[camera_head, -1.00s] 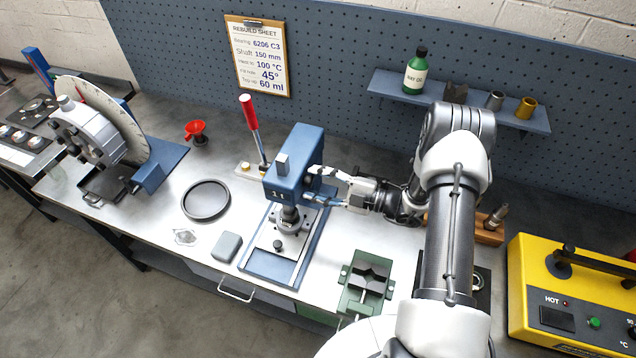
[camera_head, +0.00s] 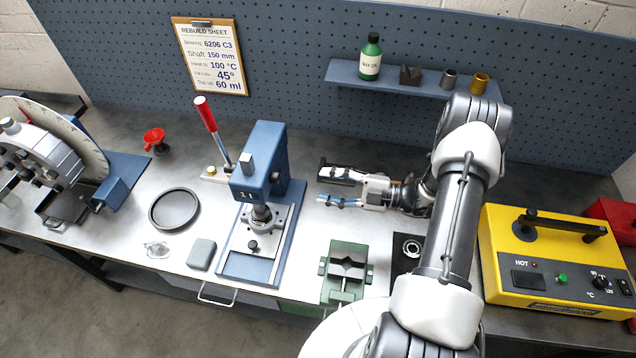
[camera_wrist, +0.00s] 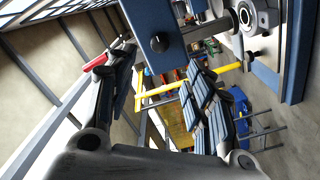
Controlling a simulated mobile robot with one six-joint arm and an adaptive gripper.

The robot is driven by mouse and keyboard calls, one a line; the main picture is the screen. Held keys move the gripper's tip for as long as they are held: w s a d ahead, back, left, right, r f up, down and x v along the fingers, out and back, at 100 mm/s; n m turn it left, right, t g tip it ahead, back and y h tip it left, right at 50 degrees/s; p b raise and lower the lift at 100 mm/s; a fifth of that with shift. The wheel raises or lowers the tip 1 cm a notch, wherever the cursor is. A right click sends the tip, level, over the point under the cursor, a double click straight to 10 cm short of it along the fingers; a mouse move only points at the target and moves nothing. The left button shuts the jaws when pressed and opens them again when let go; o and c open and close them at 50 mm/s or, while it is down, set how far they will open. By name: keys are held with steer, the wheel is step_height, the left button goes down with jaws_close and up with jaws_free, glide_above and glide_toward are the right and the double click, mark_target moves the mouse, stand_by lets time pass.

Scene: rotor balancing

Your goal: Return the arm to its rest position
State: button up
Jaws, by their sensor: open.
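My gripper (camera_head: 338,187) is open and empty above the bench, to the right of the blue press (camera_head: 258,165), with a gap between them. Its two fingers point left toward the press. In the wrist view my gripper (camera_wrist: 165,95) shows its fingers spread wide with nothing between them. The blue press body (camera_wrist: 165,30) and its ram fill the top of that view. My arm reaches from the lower right of the head view and bends at the elbow near the shelf.
A green vise (camera_head: 345,272) stands below my gripper. A yellow heater (camera_head: 555,265) is at the right. A shelf (camera_head: 420,85) with a green bottle (camera_head: 371,58) is behind. A black tray (camera_head: 174,209), red-handled lever (camera_head: 206,115) and dial fixture (camera_head: 45,160) are at the left.

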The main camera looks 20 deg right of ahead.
stand_by(0.5)
steer(key=s+a+r+n+g+h+b, duration=0.3)
steer(key=s+a+r+n+g+b, duration=0.25)
steer(key=n, duration=0.75)
steer(key=s+a+r+n+g+h+b, duration=0.25)
steer(key=s+a+r+n+g, duration=0.45)
steer(key=n, duration=0.6)
steer(key=s+d+n+t+h+b, duration=0.1)
steer(key=s+n+t+h+b, duration=0.2)
steer(key=n, duration=0.8)
steer(key=s+d+f+n+t+h+b, duration=0.1)
steer(key=s+n+t+h+b, duration=0.2)
steer(key=n, duration=0.9)
steer(key=s+t+h, duration=0.1)
steer(key=s+h, duration=0.2)
steer(key=s, duration=0.1)
steer(key=shift+s+d+n, duration=0.25)
steer(key=shift+s+n, duration=0.05)
steer(key=shift+s, duration=0.1)
steer(key=shift+h, duration=0.25)
steer(key=shift+c, duration=0.4)
